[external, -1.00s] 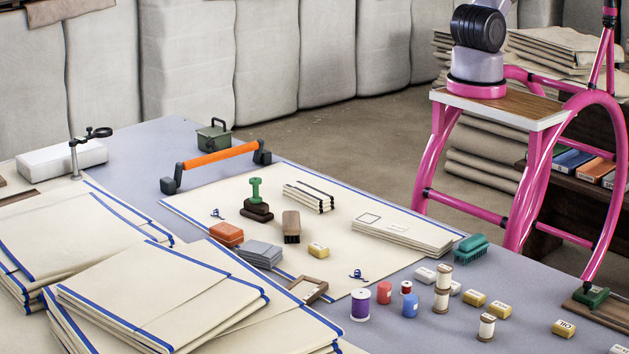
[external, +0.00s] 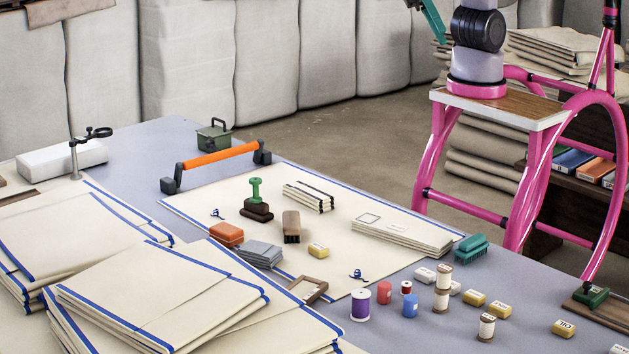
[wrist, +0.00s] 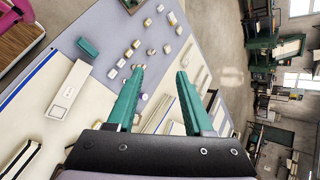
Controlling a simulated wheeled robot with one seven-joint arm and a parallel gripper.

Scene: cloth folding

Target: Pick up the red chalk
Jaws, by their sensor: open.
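A small upright red piece with a pale label (external: 384,293), which looks like the red chalk, stands on the grey table between a purple thread spool (external: 361,305) and a small red spool (external: 406,287). A similar blue piece (external: 409,306) stands close by on its right. My gripper (wrist: 160,72) has two teal fingers spread apart with nothing between them. It is high above the table; in the external view only a teal part shows at the top edge. The small pieces are far beyond the fingers in the wrist view, where I cannot tell the red chalk for certain.
Two tan spools (external: 442,290) (external: 487,327), yellow blocks (external: 474,298) and white blocks (external: 424,275) crowd the right. A teal brush (external: 471,247), an orange-red block (external: 226,234) and an orange-handled bar (external: 217,157) also lie about. Folded cloths (external: 160,290) fill the front left.

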